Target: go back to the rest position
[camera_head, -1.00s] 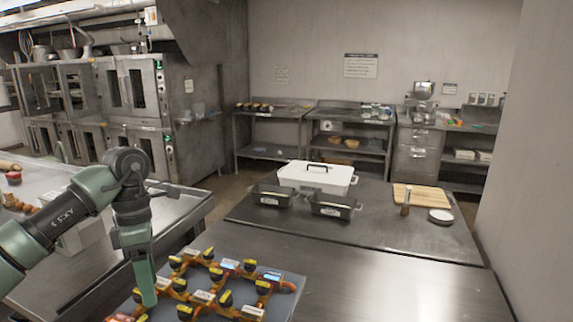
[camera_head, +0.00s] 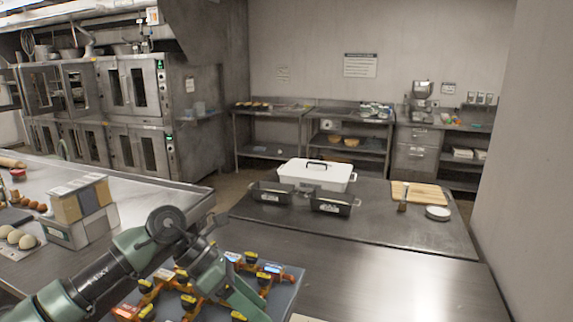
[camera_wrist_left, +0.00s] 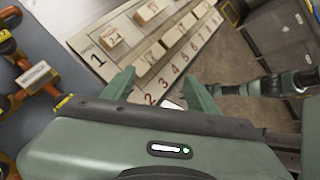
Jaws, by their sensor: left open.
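My left arm comes in from the lower left in the head view, and its gripper (camera_head: 245,297) is low over the front right part of the panel of orange pipes and valves (camera_head: 291,287). In the left wrist view the two green fingers of my left gripper (camera_wrist_left: 158,76) stand apart with nothing held between them. Beyond them lies a pale numbered board (camera_wrist_left: 205,42) with small wooden tiles on it. My right gripper does not show in either view.
A grey table with a white lidded box (camera_head: 315,176), two dark pans (camera_head: 270,193) and a cutting board (camera_head: 420,194) stands ahead. Bare steel counter (camera_head: 400,275) lies to the right.

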